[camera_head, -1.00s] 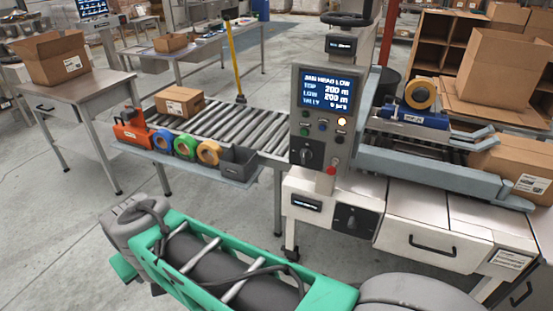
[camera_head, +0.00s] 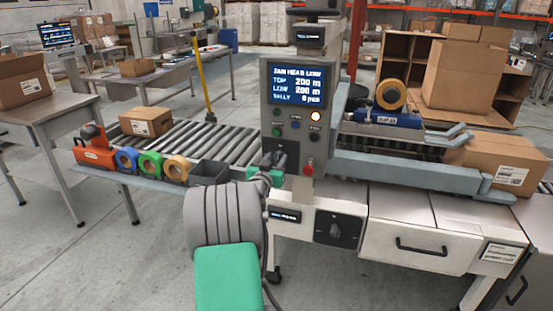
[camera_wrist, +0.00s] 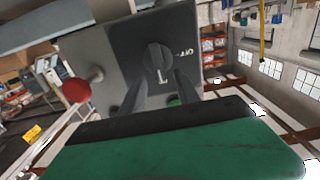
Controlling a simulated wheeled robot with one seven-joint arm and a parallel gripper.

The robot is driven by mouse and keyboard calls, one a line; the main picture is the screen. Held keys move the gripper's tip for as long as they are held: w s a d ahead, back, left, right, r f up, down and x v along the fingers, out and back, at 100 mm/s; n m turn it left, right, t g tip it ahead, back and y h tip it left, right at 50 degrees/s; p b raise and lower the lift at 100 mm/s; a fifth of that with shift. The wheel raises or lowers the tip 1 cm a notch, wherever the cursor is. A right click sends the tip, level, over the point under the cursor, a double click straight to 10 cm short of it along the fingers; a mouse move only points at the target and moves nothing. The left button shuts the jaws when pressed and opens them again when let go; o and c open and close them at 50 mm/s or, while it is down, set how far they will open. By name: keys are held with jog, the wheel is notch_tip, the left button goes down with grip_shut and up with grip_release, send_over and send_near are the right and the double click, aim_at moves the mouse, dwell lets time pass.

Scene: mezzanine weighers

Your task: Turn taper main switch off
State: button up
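A dark rotary switch (camera_wrist: 158,57) on a black plate fills the middle of the wrist view. A light mark shows at its lower end, and a label like "OFF" is to its right. My gripper (camera_wrist: 160,80) is open, its two fingers apart just below the knob; contact cannot be told. In the head view my gripper (camera_head: 281,160) is at the panel's lower left and largely hides this switch. A second rotary switch (camera_head: 336,230) is on the white cabinet below.
A red button (camera_head: 307,168) is beside the switch; it also shows in the wrist view (camera_wrist: 77,90). A roller conveyor (camera_head: 205,140) with a carton (camera_head: 146,121) lies left. Tape rolls (camera_head: 150,165) and a grey bin (camera_head: 209,172) sit on the shelf near my arm.

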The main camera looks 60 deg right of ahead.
jog(key=shift+w+d, duration=0.1)
jog(key=shift+d, duration=0.55)
jog(key=shift+c, duration=0.6)
grip_shut()
